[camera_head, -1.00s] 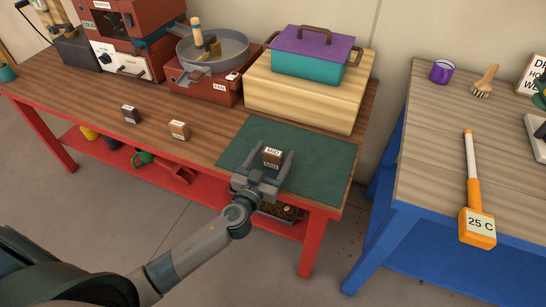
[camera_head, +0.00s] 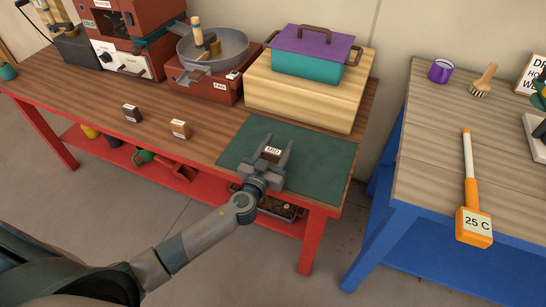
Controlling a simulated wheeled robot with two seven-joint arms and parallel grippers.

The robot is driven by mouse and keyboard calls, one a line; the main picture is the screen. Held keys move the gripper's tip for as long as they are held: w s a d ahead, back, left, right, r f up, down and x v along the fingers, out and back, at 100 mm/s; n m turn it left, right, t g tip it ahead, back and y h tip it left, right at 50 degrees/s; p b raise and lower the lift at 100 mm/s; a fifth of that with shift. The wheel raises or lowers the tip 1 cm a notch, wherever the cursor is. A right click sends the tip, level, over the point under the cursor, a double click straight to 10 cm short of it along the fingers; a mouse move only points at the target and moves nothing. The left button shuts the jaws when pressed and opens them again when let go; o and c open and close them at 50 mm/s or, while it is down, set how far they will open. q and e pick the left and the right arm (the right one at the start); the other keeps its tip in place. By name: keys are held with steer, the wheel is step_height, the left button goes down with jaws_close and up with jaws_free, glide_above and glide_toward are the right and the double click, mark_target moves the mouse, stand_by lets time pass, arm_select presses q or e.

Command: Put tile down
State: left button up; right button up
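A small brown tile (camera_head: 272,152) with a white label that seems to read MID stands on the dark green mat (camera_head: 325,170) at the right end of the red-legged table. My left gripper (camera_head: 279,143) is over the mat, with its fingers apart on either side of this tile. I see no clear grip on it, and the gripper hides the tile's lower part. A dark tile (camera_head: 131,113) and a lighter brown tile (camera_head: 180,129) stand on the wood to the left. My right gripper is not in view.
Behind the mat is a wooden block (camera_head: 300,95) bearing a teal box with a purple lid (camera_head: 315,45). A pan (camera_head: 213,48) stands to its left. A blue-framed table (camera_head: 430,140) is at the right, across a gap. Bare wood lies around the left tiles.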

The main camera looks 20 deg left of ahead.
arm_select(q)
steer(key=c, duration=0.4)
steer(key=shift+r, duration=0.15)
steer(key=shift+r, duration=0.5)
step_height(320, 180, up, 3)
steer(key=shift+d+r+p, duration=0.15)
steer(key=shift+p, duration=0.2)
steer(key=s+d+r, duration=0.2)
steer(key=d+r, duration=0.4)
steer(key=d, duration=0.5)
steer(key=shift+s+r+b, duration=0.25)
steer(key=shift+b, duration=0.15)
steer(key=s+a+r, duration=0.1)
steer(key=s+a, duration=0.3)
steer(key=s, duration=0.5)
steer(key=s+a+r, duration=0.2)
steer(key=s+a, duration=0.3)
steer(key=s, duration=0.4)
steer(key=shift+s+a+r+y, duration=0.15)
steer(key=shift+s+a+y, duration=0.05)
steer(key=shift+a+y, duration=0.1)
